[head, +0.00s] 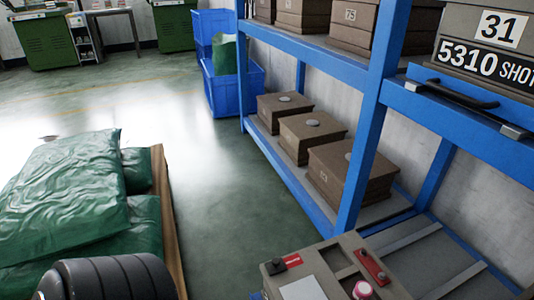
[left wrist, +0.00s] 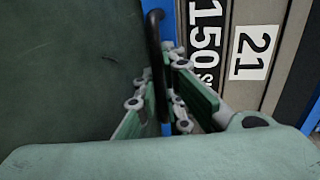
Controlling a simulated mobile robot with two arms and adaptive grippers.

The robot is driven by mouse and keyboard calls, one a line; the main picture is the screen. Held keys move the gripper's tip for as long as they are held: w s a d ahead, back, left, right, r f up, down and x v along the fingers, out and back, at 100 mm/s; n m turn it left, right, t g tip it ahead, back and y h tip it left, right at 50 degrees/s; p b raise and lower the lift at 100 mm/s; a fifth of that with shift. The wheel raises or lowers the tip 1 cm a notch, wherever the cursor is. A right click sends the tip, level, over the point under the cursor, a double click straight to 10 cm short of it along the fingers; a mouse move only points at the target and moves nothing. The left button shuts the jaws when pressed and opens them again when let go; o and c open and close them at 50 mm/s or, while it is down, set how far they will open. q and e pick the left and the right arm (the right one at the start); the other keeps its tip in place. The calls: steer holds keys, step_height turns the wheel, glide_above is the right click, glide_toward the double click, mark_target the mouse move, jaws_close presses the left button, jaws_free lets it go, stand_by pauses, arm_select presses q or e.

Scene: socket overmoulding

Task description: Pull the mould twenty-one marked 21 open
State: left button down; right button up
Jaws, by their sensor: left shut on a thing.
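The mould marked 21 (left wrist: 250,50) shows in the left wrist view as a brown-grey block at the upper right, turned sideways, with a white 21 label and a black plate reading 150. Its black bar handle (left wrist: 155,45) stands out in front of it. My left gripper (left wrist: 160,98) has its green-padded fingers on either side of the handle and is shut on it. The mould's far side lies outside the view. In the head view I cannot make out mould twenty-one or my left gripper. My right gripper is in neither view.
A blue rack (head: 365,150) holds several brown moulds, including one marked 31 (head: 500,30) with a black handle. A control panel (head: 315,285) is at the bottom. Green sacks (head: 70,195) lie on a pallet (head: 165,220) at left. Blue bins (head: 230,85) stand behind; green floor between is clear.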

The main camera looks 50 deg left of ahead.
arm_select(q)
steer(key=shift+s+a, duration=0.2)
steer(key=shift+s, duration=0.5)
steer(key=c, duration=1.8)
jaws_free()
steer(key=shift+c, duration=0.2)
steer(key=shift+a, duration=0.1)
steer(key=v, duration=1.2)
steer(key=shift+s, duration=0.1)
